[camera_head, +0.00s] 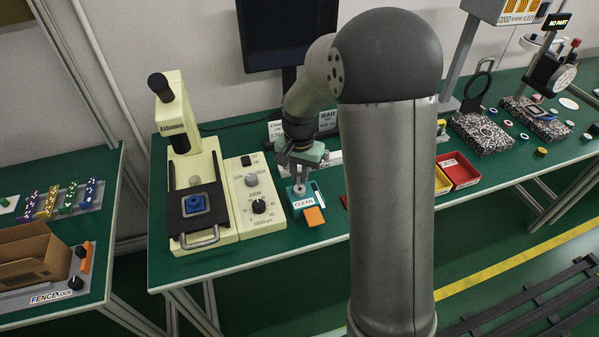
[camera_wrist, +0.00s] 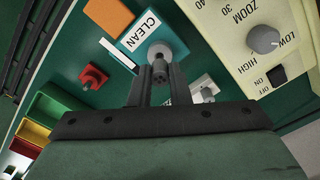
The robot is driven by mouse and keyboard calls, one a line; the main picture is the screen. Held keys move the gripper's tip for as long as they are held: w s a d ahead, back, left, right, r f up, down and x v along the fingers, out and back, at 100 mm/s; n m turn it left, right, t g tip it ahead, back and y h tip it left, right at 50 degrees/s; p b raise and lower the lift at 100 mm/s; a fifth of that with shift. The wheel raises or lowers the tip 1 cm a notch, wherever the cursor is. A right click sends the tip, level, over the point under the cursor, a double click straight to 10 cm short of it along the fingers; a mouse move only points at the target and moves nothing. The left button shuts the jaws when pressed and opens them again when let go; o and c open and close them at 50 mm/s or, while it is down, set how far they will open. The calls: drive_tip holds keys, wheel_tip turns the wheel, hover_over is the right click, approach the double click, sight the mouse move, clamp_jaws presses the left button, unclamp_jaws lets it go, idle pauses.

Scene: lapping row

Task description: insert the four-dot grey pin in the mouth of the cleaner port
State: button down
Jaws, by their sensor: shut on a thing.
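The cleaner port (camera_head: 304,206) is a small teal box with a white CLEAN label and an orange pad, on the green bench. It also shows at the top of the wrist view (camera_wrist: 142,30). Its round grey mouth (camera_wrist: 160,52) lies just beyond my fingertips. My gripper (camera_head: 299,174) is above the port. In the wrist view, my gripper (camera_wrist: 158,82) is shut on a small grey pin (camera_wrist: 160,72) whose end shows dark dots, too small to count surely. The pin appears close to the mouth; I cannot tell whether it touches or enters it.
A cream microscope (camera_head: 185,160) and its knob panel (camera_head: 255,195) stand left of the port. A red part (camera_wrist: 94,77) lies near the port. Red (camera_head: 458,170) and yellow (camera_head: 442,181) trays sit to the right. Signs stand behind my gripper.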

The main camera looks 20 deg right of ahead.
sight(300, 175)
drive_tip(key=shift+f+b, duration=0.95)
drive_tip(key=shift+f, duration=0.35)
drive_tip(key=c, duration=1.3)
unclamp_jaws()
drive_tip(key=shift+r, duration=0.1)
wheel_tip(300, 175, up, 17)
drive_tip(key=shift+r, duration=0.15)
drive_tip(key=s+f+n, duration=0.2)
drive_tip(key=s, duration=0.6)
drive_tip(key=s+f+n, duration=0.3)
drive_tip(key=s, duration=0.5)
drive_tip(key=s+a+f+n, duration=0.1)
drive_tip(key=s+f+n, duration=0.1)
drive_tip(key=s, duration=0.6)
drive_tip(key=shift+s+f+p, duration=0.2)
drive_tip(key=shift+s+p, duration=0.05)
drive_tip(key=shift+p, duration=0.1)
